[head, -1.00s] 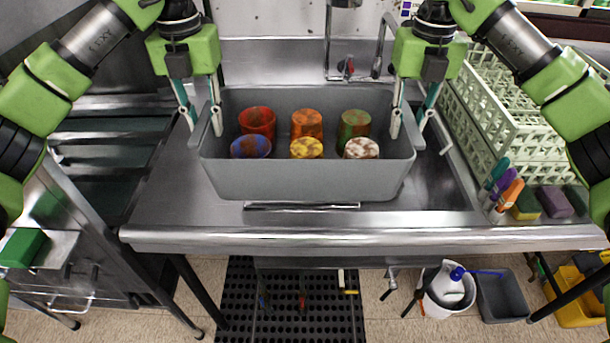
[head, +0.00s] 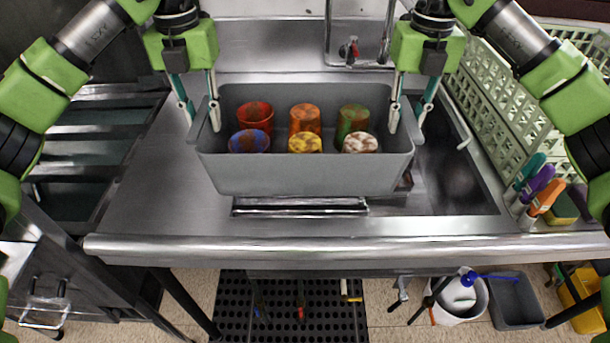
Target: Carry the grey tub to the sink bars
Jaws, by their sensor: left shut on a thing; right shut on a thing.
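The grey tub (head: 305,174) is in the middle of the head view, over the metal counter and the left part of the sink. It holds several cups in two rows, among them a red one (head: 255,117), a yellow-topped one (head: 305,143) and a white-topped one (head: 360,143). My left gripper (head: 201,115) is shut on the tub's left wall. My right gripper (head: 407,118) is shut on its right wall. The sink bars (head: 300,206) show just in front of the tub; the tub hides what lies behind them. I cannot tell whether the tub touches them.
A pale green dish rack (head: 530,100) stands right of the sink (head: 455,180). Brushes (head: 540,198) and sponges (head: 562,207) sit at the right front. Bare counter (head: 160,195) lies left of the tub.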

